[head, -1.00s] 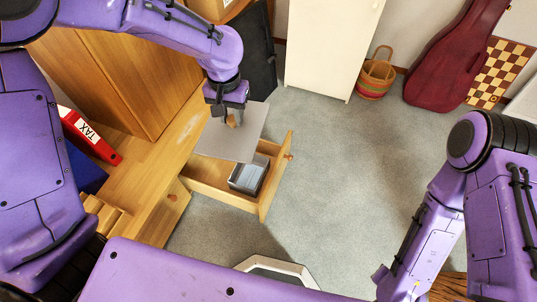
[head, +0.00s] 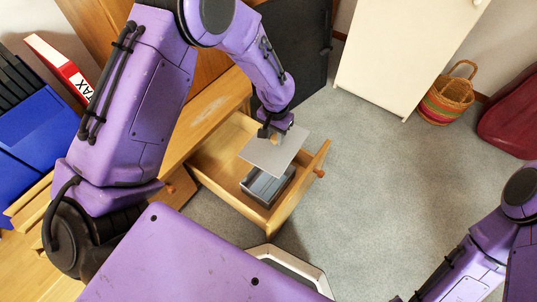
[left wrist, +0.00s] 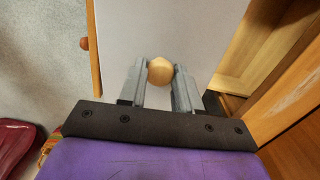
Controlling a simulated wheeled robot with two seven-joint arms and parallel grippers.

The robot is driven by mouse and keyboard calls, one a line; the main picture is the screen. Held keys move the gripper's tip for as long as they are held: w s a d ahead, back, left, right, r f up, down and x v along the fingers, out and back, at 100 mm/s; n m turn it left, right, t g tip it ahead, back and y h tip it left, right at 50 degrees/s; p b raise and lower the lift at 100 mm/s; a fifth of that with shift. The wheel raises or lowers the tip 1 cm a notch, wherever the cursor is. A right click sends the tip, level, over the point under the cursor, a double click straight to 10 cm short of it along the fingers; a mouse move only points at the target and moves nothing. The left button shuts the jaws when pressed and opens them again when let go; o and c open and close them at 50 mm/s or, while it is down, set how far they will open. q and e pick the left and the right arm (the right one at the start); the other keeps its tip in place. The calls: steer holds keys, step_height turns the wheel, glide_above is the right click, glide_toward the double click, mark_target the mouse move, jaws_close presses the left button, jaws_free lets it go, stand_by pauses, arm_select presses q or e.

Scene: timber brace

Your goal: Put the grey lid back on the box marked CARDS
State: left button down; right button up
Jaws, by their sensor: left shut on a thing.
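The grey lid (head: 280,158) is a flat square plate with a round wooden knob (left wrist: 160,71). My left gripper (head: 274,137) is shut on this knob, one finger on each side in the left wrist view (left wrist: 160,85). The lid hangs over the open drawer, just behind the grey box (head: 262,190), and appears to overlap the box's far edge in the head view. The box stands uncovered near the drawer's front. Its CARDS marking cannot be read from here. My right arm shows at the lower right, but its gripper is out of view.
The wooden drawer (head: 295,197) is pulled out, its front panel and knob towards the right. A striped basket (head: 446,100) stands by a white cabinet (head: 400,55). The grey floor is open.

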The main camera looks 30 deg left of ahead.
arm_select(q)
step_height(320, 180, down, 16)
steer(key=s+a+b, duration=0.1)
steer(key=b, duration=0.4)
steer(key=shift+a+m+b, duration=0.3)
steer(key=shift+a, duration=0.1)
arm_select(e)
step_height(320, 180, down, 8)
steer(key=shift+f, duration=0.2)
arm_select(q)
steer(key=shift+r, duration=0.1)
arm_select(e)
steer(key=shift+s+r, duration=0.1)
arm_select(q)
step_height(320, 180, down, 6)
steer(key=b, duration=0.2)
steer(key=shift+s+r+b, duration=0.1)
steer(key=shift+r+b, duration=0.05)
steer(key=shift+b, duration=0.15)
arm_select(e)
step_height(320, 180, down, 3)
steer(key=shift+s+r, duration=0.1)
steer(key=shift+r, duration=0.05)
steer(key=shift+r, duration=0.15)
arm_select(q)
steer(key=shift+p, duration=0.3)
arm_select(e)
steer(key=shift+r, duration=0.2)
arm_select(q)
steer(key=shift+r, duration=0.1)
